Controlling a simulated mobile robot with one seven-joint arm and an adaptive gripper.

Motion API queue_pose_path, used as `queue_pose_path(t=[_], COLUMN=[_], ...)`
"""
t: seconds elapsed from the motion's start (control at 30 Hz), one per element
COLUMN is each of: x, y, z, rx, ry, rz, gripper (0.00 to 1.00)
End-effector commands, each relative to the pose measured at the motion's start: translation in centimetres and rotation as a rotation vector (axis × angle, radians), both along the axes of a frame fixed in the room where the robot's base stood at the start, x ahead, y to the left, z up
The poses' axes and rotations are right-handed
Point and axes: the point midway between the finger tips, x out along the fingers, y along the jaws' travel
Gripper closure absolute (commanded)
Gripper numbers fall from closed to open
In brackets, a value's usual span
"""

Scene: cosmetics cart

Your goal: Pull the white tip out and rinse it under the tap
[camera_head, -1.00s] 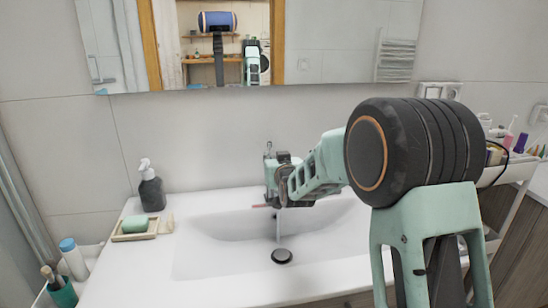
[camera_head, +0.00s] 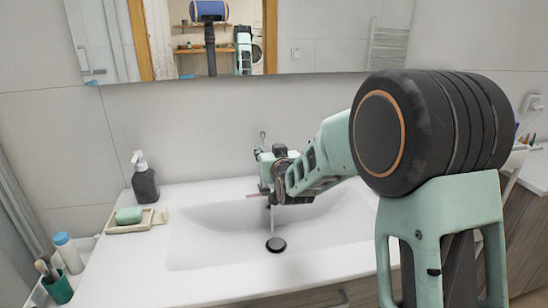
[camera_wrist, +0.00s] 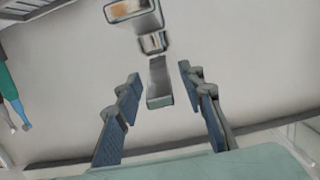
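My gripper (camera_head: 272,178) is over the washbasin (camera_head: 190,255), close to the tap (camera_head: 262,136), which is partly hidden behind it. In the wrist view my gripper (camera_wrist: 160,76) has its two blue-padded fingers spread apart. A grey and chrome piece that looks like the tap (camera_wrist: 154,42) shows between and beyond them. A thin pinkish stick (camera_head: 257,196) points left just below the gripper; I cannot tell what carries it. A pale vertical streak like running water (camera_head: 271,220) falls toward the dark drain plug (camera_head: 276,244). I cannot make out a white tip.
At left are a soap dish (camera_head: 122,228) with green soap, a dark pump bottle (camera_head: 145,183), a white bottle with a blue cap (camera_head: 67,252) and a green cup of brushes (camera_head: 58,288). My arm hides most of the right side. A mirror (camera_head: 320,35) hangs above.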

Motion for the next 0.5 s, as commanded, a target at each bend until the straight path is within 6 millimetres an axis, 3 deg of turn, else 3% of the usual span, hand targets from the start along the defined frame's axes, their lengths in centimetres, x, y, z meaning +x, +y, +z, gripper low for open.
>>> queue_pose_path(t=[0.3,0.5], x=[-5.7,-7.5], y=[-1.6,-2.1], z=[1.1,1.5], rx=[0.000,0.001], ry=[-0.001,-0.001], rz=[0.000,0.000], gripper=[0.64,0.64])
